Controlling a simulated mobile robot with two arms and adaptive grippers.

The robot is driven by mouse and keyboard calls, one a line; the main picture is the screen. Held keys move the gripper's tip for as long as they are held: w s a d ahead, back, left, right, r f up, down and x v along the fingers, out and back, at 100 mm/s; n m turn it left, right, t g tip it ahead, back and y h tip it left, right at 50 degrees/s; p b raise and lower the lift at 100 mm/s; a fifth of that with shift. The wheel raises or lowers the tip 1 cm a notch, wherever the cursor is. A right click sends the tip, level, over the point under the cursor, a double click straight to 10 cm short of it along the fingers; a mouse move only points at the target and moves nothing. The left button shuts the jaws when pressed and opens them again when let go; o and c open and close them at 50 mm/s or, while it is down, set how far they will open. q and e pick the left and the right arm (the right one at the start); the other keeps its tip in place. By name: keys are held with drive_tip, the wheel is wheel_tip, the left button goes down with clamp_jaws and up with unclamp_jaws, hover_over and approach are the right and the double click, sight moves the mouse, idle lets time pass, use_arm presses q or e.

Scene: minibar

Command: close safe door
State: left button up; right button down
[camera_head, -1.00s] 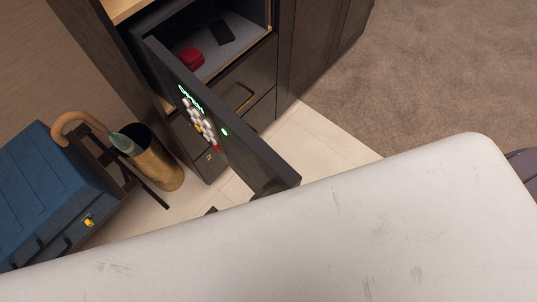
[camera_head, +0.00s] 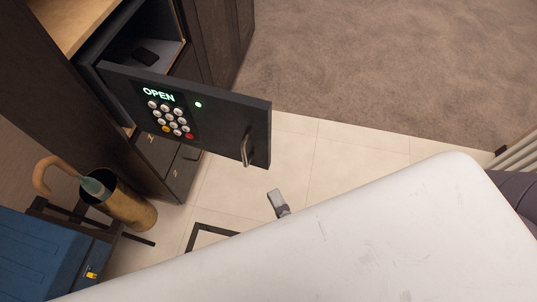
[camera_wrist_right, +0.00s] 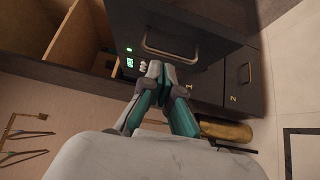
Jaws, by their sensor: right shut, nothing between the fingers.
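The safe door (camera_head: 185,113) is dark, with a keypad, a green "OPEN" display and a handle (camera_head: 246,147). It stands swung out from the safe (camera_head: 165,50), whose inside is partly visible above it. My right gripper (camera_head: 278,199) is below and right of the handle in the head view, apart from it in the picture. In the right wrist view, the right gripper (camera_wrist_right: 156,70) is shut and empty, its tips pointing at the door close below the handle (camera_wrist_right: 172,47). I cannot tell whether they touch the door. My left gripper is not in view.
A black item (camera_head: 146,56) lies inside the safe. Drawers (camera_head: 180,172) are below it. A brass umbrella stand (camera_head: 132,209) and a blue case (camera_head: 40,250) stand at the lower left. Pale tile floor (camera_head: 300,150) is clear right of the door.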

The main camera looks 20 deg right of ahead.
drive_tip(key=p, duration=0.1)
approach(259, 139)
drive_tip(key=w+a, duration=0.3)
drive_tip(key=w, duration=0.1)
drive_tip(key=d, duration=0.1)
drive_tip(key=w+p, duration=0.1)
drive_tip(key=shift+w+d+r, duration=0.1)
drive_tip(key=shift+w+d, duration=0.15)
drive_tip(key=shift+w, duration=0.15)
drive_tip(key=shift+w+d, duration=0.3)
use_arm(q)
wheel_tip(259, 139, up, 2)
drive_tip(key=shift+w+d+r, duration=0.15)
use_arm(e)
drive_tip(key=shift+d, duration=0.1)
